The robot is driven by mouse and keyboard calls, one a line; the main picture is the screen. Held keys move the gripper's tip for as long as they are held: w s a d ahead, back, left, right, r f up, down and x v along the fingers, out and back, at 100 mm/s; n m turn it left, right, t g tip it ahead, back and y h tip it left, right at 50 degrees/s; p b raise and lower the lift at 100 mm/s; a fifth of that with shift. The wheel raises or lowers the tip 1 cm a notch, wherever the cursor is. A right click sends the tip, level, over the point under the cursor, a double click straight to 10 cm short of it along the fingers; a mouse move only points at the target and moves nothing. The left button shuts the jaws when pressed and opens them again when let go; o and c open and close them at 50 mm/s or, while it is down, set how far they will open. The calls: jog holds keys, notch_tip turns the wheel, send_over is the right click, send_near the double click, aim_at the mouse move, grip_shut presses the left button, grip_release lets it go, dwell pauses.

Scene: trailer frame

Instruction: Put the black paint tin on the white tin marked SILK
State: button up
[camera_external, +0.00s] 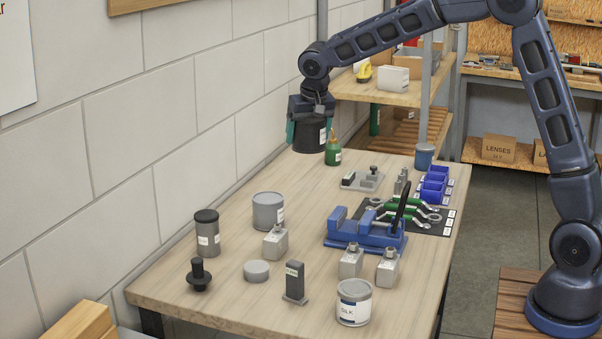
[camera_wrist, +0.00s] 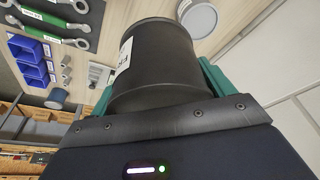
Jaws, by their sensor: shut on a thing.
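The black paint tin (camera_external: 308,135) is held upright in the air by my gripper (camera_external: 307,130), above the far left part of the table beside the wall. The teal fingers are shut on its sides. In the wrist view the black tin (camera_wrist: 158,65) fills the middle, with a white label on its left side, between the fingers of my gripper (camera_wrist: 155,90). The white tin marked SILK (camera_external: 354,303) stands upright at the table's near edge, well apart from the held tin. Its grey top looks clear.
A grey tin (camera_external: 268,211), a dark-lidded canister (camera_external: 207,235), metal blocks (camera_external: 275,243) and a blue vise (camera_external: 365,232) stand on the table (camera_external: 225,285). A green bottle (camera_external: 333,150) stands close to the held tin. The wall (camera_external: 140,130) runs along the left.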

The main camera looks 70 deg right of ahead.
jog(key=s+a+r, duration=0.2)
jog(key=s+a, duration=0.1)
jog(key=a, duration=0.8)
notch_tip(320, 180, up, 2)
send_over(351, 283)
jog(key=s+a, duration=0.1)
notch_tip(351, 283, down, 19)
jog(key=shift+r, duration=0.1)
jog(key=o, duration=1.3)
